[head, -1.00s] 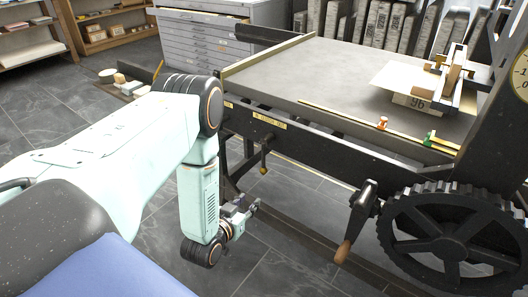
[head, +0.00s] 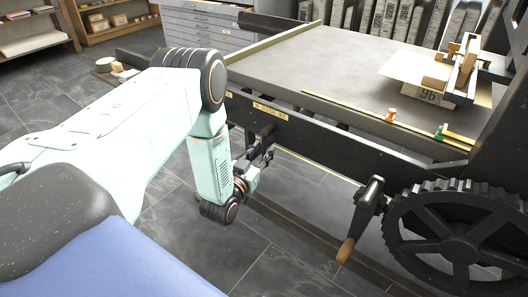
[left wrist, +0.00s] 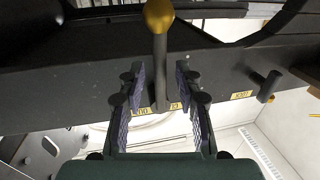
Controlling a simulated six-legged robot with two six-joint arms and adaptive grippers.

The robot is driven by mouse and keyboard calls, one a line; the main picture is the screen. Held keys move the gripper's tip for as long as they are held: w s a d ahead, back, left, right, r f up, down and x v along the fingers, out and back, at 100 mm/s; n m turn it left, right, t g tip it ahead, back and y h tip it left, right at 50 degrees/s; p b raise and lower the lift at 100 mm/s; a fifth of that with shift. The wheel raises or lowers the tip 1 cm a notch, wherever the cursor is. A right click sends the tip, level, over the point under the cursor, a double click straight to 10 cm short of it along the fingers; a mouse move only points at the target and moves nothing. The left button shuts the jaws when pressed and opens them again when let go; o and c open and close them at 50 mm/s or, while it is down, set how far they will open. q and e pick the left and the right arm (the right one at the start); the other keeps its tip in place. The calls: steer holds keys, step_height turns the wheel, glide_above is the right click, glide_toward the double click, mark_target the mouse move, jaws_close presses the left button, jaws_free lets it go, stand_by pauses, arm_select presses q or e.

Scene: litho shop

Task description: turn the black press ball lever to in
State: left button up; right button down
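The black press ball lever (left wrist: 160,70) shows in the left wrist view, with a dark stem and a brass ball (left wrist: 159,15) at the picture's top. Its base sits between two small yellow labels, the left label (left wrist: 145,111) and the right label (left wrist: 175,106); the lettering is small and appears upside down. My left gripper (left wrist: 160,82) is open, with one finger on each side of the stem and a gap on both sides. In the head view my left gripper (head: 266,145) is at the press's side frame and covers the lever. My right gripper is not in view.
The press bed (head: 300,62) lies above the gripper. A crank handle (head: 360,215) and large gear wheel (head: 455,235) stand to the right. Another dark peg (left wrist: 268,86) beside a yellow label is right of the lever. Open floor lies below.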

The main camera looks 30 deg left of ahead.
arm_select(q)
steer(key=shift+w+a, duration=0.1)
steer(key=shift+w, duration=0.7)
steer(key=shift+c, duration=0.4)
jaws_close()
